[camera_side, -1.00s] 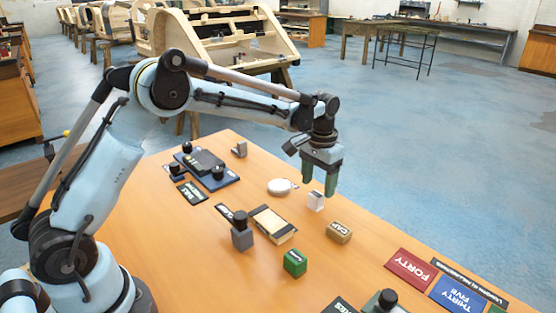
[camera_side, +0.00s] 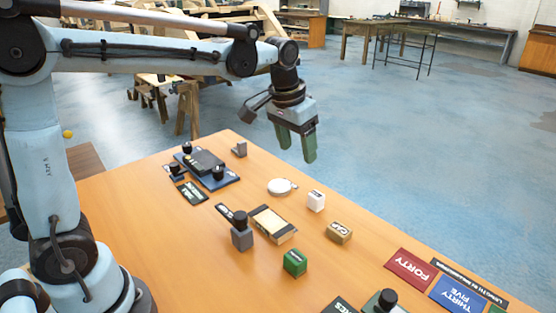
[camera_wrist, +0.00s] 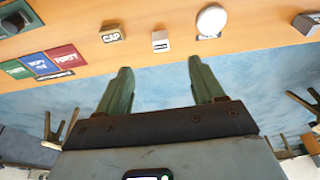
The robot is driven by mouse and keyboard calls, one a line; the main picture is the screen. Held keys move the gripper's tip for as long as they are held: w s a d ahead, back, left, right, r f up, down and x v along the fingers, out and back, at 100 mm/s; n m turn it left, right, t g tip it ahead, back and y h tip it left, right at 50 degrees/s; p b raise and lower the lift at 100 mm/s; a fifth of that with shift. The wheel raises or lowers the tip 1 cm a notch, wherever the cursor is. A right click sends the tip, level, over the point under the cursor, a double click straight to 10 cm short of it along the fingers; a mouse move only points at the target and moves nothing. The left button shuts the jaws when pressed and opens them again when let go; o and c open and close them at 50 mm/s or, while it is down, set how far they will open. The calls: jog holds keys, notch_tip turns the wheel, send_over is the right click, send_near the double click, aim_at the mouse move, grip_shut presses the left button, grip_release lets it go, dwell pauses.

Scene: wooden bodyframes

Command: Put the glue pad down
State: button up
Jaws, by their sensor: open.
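My gripper (camera_side: 297,153) is open and empty, raised high above the far edge of the table. In the wrist view the two green fingers (camera_wrist: 158,82) are spread with nothing between them. I cannot tell for certain which thing is the glue pad. A white round disc (camera_side: 281,186) lies on the table below and in front of the gripper; it also shows in the wrist view (camera_wrist: 212,20). A small white block (camera_side: 316,200) with a dark label stands to its right, also in the wrist view (camera_wrist: 160,41). A cream rectangular pad (camera_side: 271,222) lies nearer the front.
A tan block marked CAP (camera_side: 339,232), a green block (camera_side: 295,262) and a dark-topped stamp (camera_side: 241,232) stand on the wooden table (camera_side: 190,250). A blue tray (camera_side: 226,181) lies far left.

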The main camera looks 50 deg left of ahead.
jog(key=s+f+t, duration=0.1)
jog(key=s, duration=0.3)
jog(key=s+f+t, duration=0.2)
jog(key=s, duration=0.3)
jog(key=s+f+t, duration=0.1)
jog(key=s, duration=0.4)
jog(key=shift+s+a+f+t, duration=0.1)
jog(key=shift+a+f+t, duration=0.05)
jog(key=shift+a+t, duration=0.15)
jog(key=w+r+g, duration=0.2)
jog(key=w+r, duration=0.2)
jog(key=w, duration=0.2)
jog(key=g, duration=0.5)
send_over(317, 193)
jog(key=s, duration=0.1)
notch_tip(317, 193, down, 5)
notch_tip(317, 193, down, 7)
jog(key=shift+r, duration=0.1)
jog(key=shift+w+f, duration=0.25)
jog(key=shift+f, duration=1.1)
jog(key=shift+w+f, duration=0.25)
jog(key=shift+f, duration=1.05)
